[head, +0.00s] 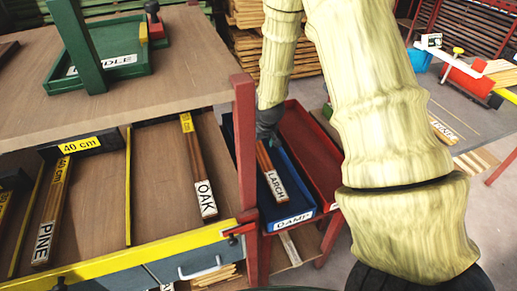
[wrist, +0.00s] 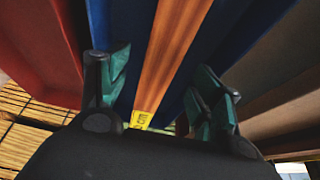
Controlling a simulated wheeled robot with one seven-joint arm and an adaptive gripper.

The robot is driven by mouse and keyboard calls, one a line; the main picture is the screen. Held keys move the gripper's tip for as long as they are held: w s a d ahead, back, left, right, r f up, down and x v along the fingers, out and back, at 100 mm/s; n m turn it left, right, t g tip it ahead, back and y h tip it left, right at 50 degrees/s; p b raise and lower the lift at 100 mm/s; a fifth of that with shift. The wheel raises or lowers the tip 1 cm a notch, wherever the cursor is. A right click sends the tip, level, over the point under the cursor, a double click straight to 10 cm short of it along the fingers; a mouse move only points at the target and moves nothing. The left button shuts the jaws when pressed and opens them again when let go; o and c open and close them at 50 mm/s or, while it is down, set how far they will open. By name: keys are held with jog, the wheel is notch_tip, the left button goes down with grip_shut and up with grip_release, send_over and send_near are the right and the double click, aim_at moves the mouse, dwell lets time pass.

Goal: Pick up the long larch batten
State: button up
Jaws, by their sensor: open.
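A brown batten with a white LARCH label (head: 275,184) lies in the blue tray (head: 292,217), which is marked DAMP. My gripper (head: 267,134) is at the batten's far end in the head view, partly hidden by the tray and my arm. In the wrist view my gripper (wrist: 165,88) is open, with one green-padded finger on each side of the batten. I see no clear contact.
A red tray (head: 310,140) adjoins the blue tray on the right. A red post (head: 244,140) and the wooden bench stand close on the left. Battens labelled OAK (head: 206,199) and PINE (head: 44,243) lie on the lower shelf. Stacked timber is behind.

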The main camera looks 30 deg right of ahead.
aim_at(258, 146)
jog(key=shift+p+x, duration=0.65)
jog(key=shift+x, duration=2)
jog(key=shift+s, duration=0.1)
jog(key=shift+r, duration=0.1)
jog(key=c, duration=1.3)
grip_shut()
